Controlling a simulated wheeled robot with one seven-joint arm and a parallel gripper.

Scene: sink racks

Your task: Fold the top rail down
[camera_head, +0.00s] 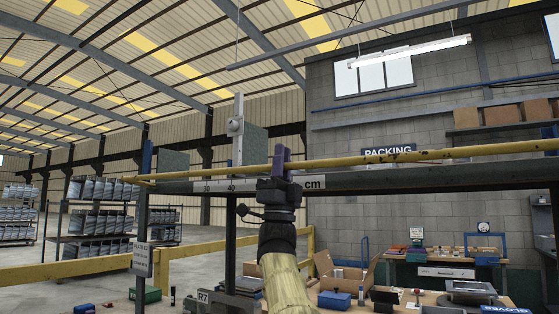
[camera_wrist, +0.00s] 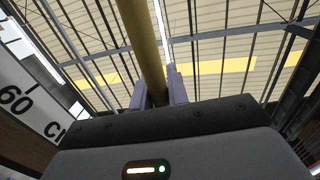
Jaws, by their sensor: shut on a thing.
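The top rail is a long yellow bar (camera_head: 400,157) with worn dark marks. It runs across the head view just above a dark beam (camera_head: 425,178), with a wider gap at the right. My gripper (camera_head: 281,162) has purple fingers that stand on the rail near the middle of the view, above the ruler strip. In the wrist view the rail (camera_wrist: 143,40) passes between the two fingers (camera_wrist: 158,92), which are shut on it. The part of the rail between the fingers is partly hidden.
A ruler strip marked in cm (camera_head: 215,186) is on the beam's front. A pale upright with a knob (camera_head: 238,150) stands behind the rail. A dark post (camera_head: 141,220) stands at left. Below are a cluttered bench (camera_head: 425,298) and an open cardboard box (camera_head: 345,270). Space above the rail is open.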

